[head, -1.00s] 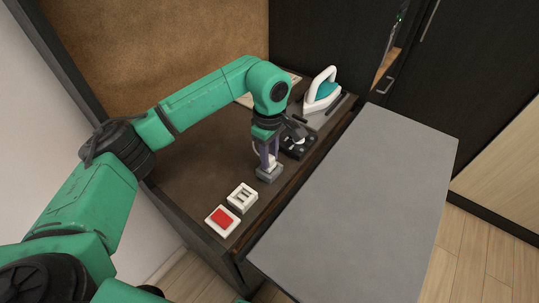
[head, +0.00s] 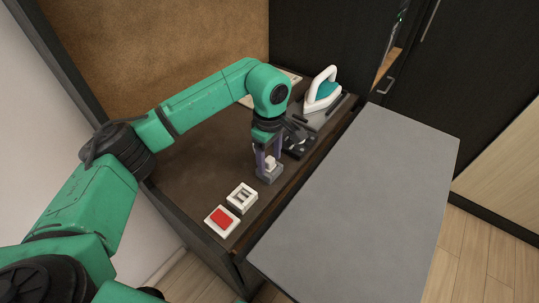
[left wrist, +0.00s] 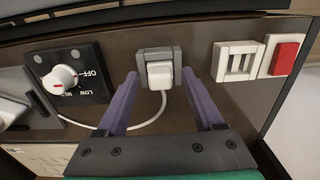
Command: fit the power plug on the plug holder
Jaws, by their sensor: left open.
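The white power plug (left wrist: 160,74) sits on the grey plug holder (left wrist: 172,54) in the left wrist view, its white cable curving off to the left. In the head view the plug (head: 270,162) shows just above the holder (head: 270,176), near the front edge of the vanity top. My left gripper (head: 266,163) is open, with its purple fingers around the plug; in the left wrist view the fingers (left wrist: 158,84) stand apart on either side, clear of it. How deep the plug sits is hard to tell. My right gripper is not in view.
A black dial panel (left wrist: 75,76) lies beside the holder on one side. On the other are a white slotted block (head: 242,197) and a red switch (head: 222,220). An iron (head: 322,92) stands at the back. A grey board (head: 365,195) lies in front.

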